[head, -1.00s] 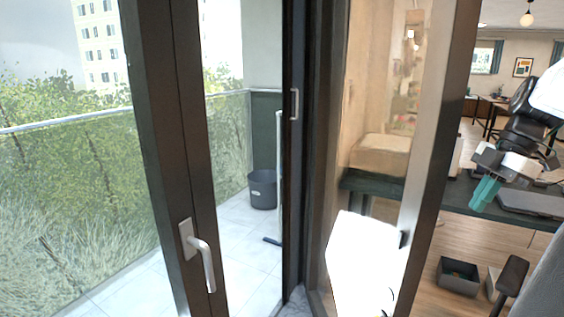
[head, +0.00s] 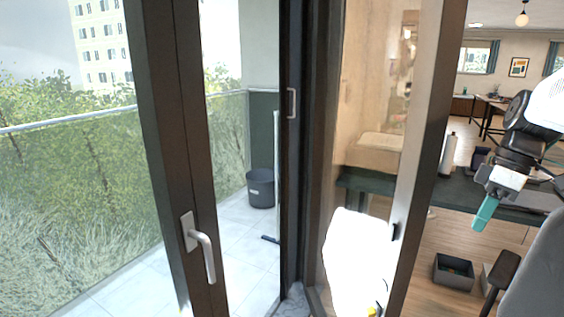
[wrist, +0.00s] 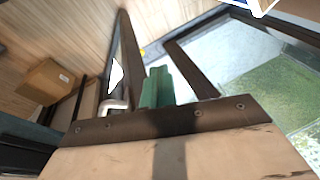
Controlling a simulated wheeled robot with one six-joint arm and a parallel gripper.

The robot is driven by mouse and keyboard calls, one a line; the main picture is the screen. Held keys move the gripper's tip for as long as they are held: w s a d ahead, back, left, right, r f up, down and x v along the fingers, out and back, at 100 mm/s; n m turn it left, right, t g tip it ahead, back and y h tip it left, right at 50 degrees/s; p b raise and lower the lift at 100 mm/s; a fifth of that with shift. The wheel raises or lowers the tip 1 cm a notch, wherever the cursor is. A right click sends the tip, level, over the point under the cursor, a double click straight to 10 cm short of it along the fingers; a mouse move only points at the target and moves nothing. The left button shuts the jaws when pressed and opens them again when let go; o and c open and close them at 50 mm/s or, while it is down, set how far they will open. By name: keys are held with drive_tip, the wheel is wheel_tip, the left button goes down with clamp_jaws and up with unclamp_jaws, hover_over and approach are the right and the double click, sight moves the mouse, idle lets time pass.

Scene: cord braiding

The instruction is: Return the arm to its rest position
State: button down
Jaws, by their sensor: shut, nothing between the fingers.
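My gripper (head: 482,218) is at the right of the head view, at the end of my folded arm. Its teal fingers point down and are together, with nothing between them. In the wrist view the teal fingers (wrist: 158,88) show beyond a dark-edged wooden surface (wrist: 190,155) close to the camera. I cannot tell whether the fingers touch anything there.
A dark-framed balcony door with a white handle (head: 202,248) stands at left. A bin (head: 261,188) stands on the tiled balcony. A dark table (head: 375,184) lies behind the glass, and a small open box (head: 454,273) sits on the wooden floor. A chair back (head: 540,265) is at lower right.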

drive_tip(key=s+a+f+m+t+h, duration=0.1)
drive_tip(key=s+a+m, duration=0.4)
drive_tip(key=s, duration=0.5)
drive_tip(key=s+a+f+m+t+h, duration=0.1)
drive_tip(key=s+a+m, duration=0.4)
drive_tip(key=s, duration=0.5)
drive_tip(key=shift+s+a+f+h, duration=0.15)
drive_tip(key=shift+a+f+h, duration=0.2)
drive_tip(key=shift+a+h, duration=0.65)
